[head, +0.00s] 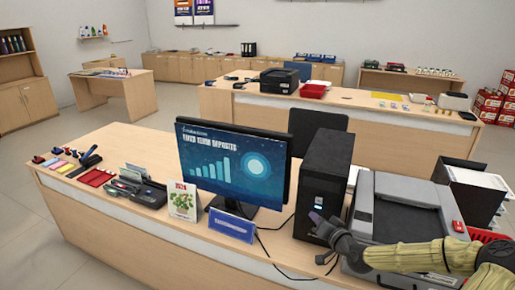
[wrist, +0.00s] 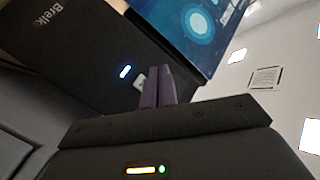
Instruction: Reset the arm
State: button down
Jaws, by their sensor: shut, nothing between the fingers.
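My gripper (head: 318,219) is at the lower right in the head view, on my arm reaching in from the right edge. It appears in front of the lower part of the black computer tower (head: 322,185). In the wrist view my gripper's purple fingers (wrist: 157,88) are together, with nothing between them. The tower (wrist: 75,45) fills the upper left there, with a lit blue light. I cannot tell whether the fingertips touch the tower.
A monitor (head: 232,165) stands left of the tower, and a grey printer (head: 405,215) stands to the right beside my arm. A blue sign (head: 231,226) and a plant card (head: 183,200) stand at the counter's front. Stationery lies at the left end.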

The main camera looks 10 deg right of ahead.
jog(key=s+a+f+n+g+p, duration=0.1)
jog(key=s+a+f+n+g, duration=0.25)
jog(key=a, duration=0.25)
jog(key=s+a+f+n+g, duration=0.25)
jog(key=s+a+g, duration=0.2)
jog(key=a, duration=0.25)
jog(key=s+a+r+g+h, duration=0.1)
jog(key=s+a+r+g, duration=0.1)
jog(key=s+r, duration=0.4)
jog(key=s+a+r+g+h+p, duration=0.1)
jog(key=s+a+r+g+h, duration=0.1)
jog(key=s+r, duration=0.4)
jog(key=s+g, duration=0.1)
jog(key=s, duration=0.3)
jog(key=shift+s+a+m, duration=0.3)
jog(key=shift+s+m, duration=0.1)
jog(key=shift+r, duration=0.1)
